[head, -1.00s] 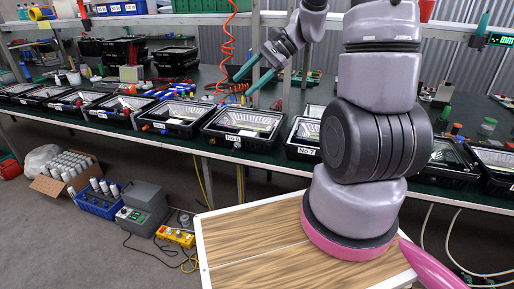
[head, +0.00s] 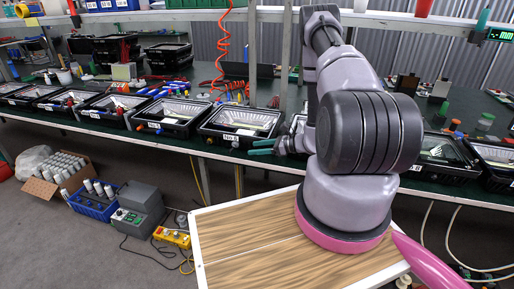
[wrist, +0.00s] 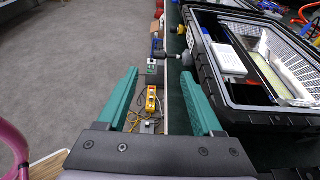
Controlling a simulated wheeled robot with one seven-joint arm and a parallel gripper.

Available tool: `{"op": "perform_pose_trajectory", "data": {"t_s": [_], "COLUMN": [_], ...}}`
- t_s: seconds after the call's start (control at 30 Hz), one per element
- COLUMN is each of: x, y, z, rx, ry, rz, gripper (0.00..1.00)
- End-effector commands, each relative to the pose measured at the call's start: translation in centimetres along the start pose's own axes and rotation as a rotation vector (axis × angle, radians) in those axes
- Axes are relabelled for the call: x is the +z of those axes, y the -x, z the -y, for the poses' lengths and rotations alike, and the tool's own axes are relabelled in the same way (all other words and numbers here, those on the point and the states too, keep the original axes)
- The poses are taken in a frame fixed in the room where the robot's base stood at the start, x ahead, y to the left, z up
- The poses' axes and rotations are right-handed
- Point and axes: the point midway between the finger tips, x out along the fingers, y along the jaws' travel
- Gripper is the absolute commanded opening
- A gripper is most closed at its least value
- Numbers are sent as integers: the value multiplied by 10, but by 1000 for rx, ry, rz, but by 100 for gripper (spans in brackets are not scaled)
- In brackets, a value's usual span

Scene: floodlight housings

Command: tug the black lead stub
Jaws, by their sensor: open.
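My gripper (head: 262,147) is at the bench's front edge, just right of the black floodlight housing marked No 8 (head: 231,138), its teal fingers pointing left. In the wrist view my gripper (wrist: 166,100) is open, with nothing between its fingers. The open black housing (wrist: 275,118) lies right of the fingers there. A grey gland (wrist: 228,61) sticks out of its side toward the bench edge. A short black lead stub (wrist: 174,55) appears to extend left from it, ahead of the fingertips and apart from them. In the head view the stub is too small to make out.
More housings (head: 168,117) stand in a row along the green bench. A yellow control box (head: 172,237) and grey machine (head: 143,207) are on the floor below. A red coiled hose (head: 223,45) hangs behind.

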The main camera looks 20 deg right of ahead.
Motion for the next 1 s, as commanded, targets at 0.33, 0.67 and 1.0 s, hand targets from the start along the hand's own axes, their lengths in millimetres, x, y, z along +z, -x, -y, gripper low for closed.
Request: {"op": "perform_pose_trajectory", "data": {"t_s": [0.33,0.67,1.0], "x": [0,1,1], "y": [-52,-98,-107], "z": [-2,-1,0], "rx": [5,3,2], "ry": [3,3,2], "rz": [1,1,1], "gripper": [68,68,68]}}
